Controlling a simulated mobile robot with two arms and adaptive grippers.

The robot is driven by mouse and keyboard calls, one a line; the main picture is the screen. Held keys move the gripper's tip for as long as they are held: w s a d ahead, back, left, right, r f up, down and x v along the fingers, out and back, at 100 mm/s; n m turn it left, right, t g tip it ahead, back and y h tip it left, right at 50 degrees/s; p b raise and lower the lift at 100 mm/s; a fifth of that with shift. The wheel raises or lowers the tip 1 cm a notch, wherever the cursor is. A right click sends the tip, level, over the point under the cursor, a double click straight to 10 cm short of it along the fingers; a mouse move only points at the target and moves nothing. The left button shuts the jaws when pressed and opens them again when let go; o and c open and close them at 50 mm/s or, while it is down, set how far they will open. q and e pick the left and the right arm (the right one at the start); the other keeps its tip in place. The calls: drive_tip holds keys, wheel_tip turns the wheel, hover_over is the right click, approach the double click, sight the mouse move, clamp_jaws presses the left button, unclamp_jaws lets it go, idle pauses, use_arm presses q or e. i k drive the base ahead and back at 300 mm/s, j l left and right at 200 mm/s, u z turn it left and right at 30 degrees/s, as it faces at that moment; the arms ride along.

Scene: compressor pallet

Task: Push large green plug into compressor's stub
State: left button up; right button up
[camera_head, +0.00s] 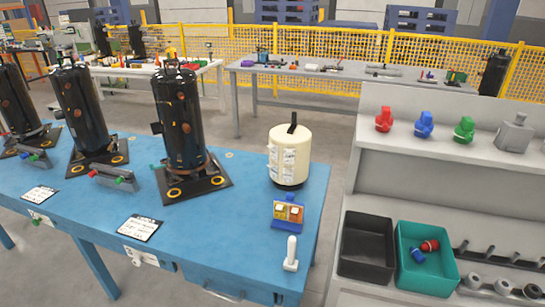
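A large green plug (464,129) stands upright on the top of the grey shelf unit at the right, to the right of a blue plug (424,124) and a red plug (383,119). Three black compressors (181,125) stand upright on dark base plates along the blue table at the left. The nearest compressor has a brownish round fitting on its front; I cannot tell which part is the stub. Neither of my grippers shows in the head view.
A grey block (515,132) sits beside the green plug. Below are a black bin (367,247) and a teal bin (441,284) holding red and blue pieces. The blue table (240,232) also carries a cream canister (289,155) and a white handled object (290,253).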

sight(35, 157)
drive_tip(key=u, duration=1.2)
drive_tip(key=i+j+u, duration=0.1)
drive_tip(key=i, duration=0.3)
drive_tip(key=i+j+u, duration=0.15)
drive_tip(key=i, duration=0.25)
drive_tip(key=i+j+u, duration=0.1)
drive_tip(key=i, duration=0.3)
drive_tip(key=i+j+u, duration=0.65)
drive_tip(key=i, duration=0.25)
drive_tip(key=i+j+u, duration=0.3)
drive_tip(key=i, duration=0.2)
drive_tip(key=i+j+u, duration=0.1)
drive_tip(key=i+u, duration=0.25)
drive_tip(key=i, duration=0.15)
drive_tip(key=i+j+z, duration=0.1)
drive_tip(key=i+z, duration=0.35)
drive_tip(key=i+j+z, duration=0.4)
drive_tip(key=i, duration=0.15)
drive_tip(key=i+j+z, duration=0.15)
drive_tip(key=z, duration=0.25)
drive_tip(key=i+j+z, duration=0.25)
drive_tip(key=z, duration=0.2)
drive_tip(key=i+j+z, duration=0.15)
drive_tip(key=j+z, duration=0.25)
drive_tip(key=i+j+z, duration=0.1)
drive_tip(key=j+z, duration=0.15)
drive_tip(key=z, duration=0.2)
drive_tip(key=j+z, duration=0.8)
